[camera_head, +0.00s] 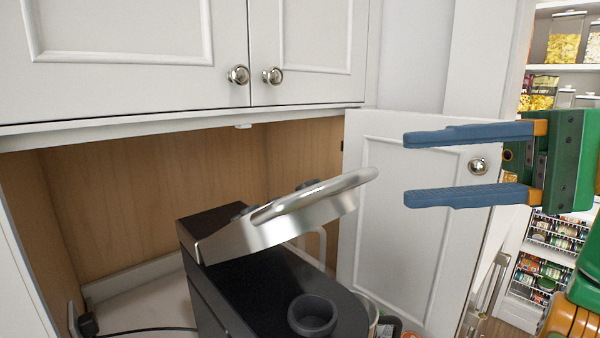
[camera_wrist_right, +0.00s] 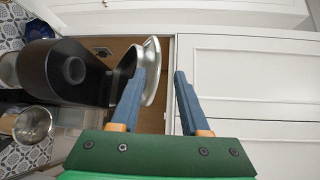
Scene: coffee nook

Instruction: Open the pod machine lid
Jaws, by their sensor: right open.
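The pod machine (camera_head: 232,294) stands in the wooden nook, black with a silver lid (camera_head: 285,218). The lid is tilted up at its front, and its curved silver handle (camera_head: 318,195) points to the right. A dark round pod holder (camera_head: 313,314) shows in the machine's top. My right gripper (camera_head: 407,168) is open and empty, to the right of the handle and apart from it in the head view. In the right wrist view the machine (camera_wrist_right: 72,75) is at left, and the lid handle (camera_wrist_right: 152,70) is partly behind the left finger of my open gripper. My left gripper is not in view.
White upper cabinets (camera_head: 190,50) with round knobs hang above the nook. An open white cabinet door (camera_head: 385,240) stands right of the machine, behind my right gripper. Pantry shelves (camera_head: 550,250) lie at far right. A black cable (camera_head: 140,331) lies on the counter.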

